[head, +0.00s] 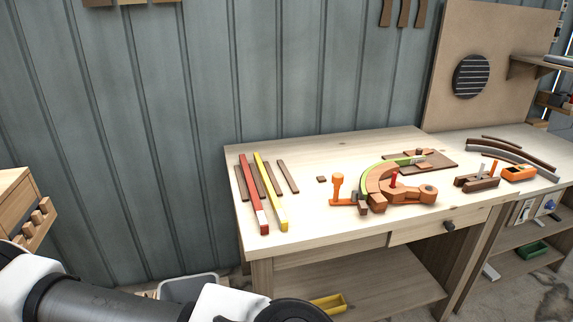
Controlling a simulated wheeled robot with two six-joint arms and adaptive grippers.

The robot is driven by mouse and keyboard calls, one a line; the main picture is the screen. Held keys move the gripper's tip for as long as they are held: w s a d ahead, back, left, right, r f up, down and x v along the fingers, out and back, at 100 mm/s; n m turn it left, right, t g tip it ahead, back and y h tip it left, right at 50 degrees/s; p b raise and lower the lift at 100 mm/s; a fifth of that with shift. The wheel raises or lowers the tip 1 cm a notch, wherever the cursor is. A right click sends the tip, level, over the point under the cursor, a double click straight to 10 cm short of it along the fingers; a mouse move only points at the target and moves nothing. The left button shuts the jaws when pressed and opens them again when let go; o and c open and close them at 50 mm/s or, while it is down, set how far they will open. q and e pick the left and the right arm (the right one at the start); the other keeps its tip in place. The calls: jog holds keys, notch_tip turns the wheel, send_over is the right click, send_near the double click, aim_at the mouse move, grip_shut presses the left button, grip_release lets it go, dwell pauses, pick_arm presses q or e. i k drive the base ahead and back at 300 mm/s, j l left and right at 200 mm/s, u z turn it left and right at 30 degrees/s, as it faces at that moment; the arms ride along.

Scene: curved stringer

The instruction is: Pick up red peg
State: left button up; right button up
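A small red peg (393,179) stands upright at the curved wooden jig (377,192) on the workbench, right of the bench's middle. Its lower end is hidden by the jig. Part of my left arm crosses the bottom left, in front of and below the bench. Neither gripper is in view, and nothing of mine touches the pegs.
Red (252,190) and yellow (270,190) strips lie with brown strips on the bench's left. An orange-handled tool (338,187) stands left of the jig. An orange device (519,173) and curved strips (510,152) lie right. The bench's front middle-left (312,215) is clear.

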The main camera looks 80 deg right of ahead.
aim_at(395, 174)
jog(key=z, duration=2.8)
jog(key=k+l, duration=0.05)
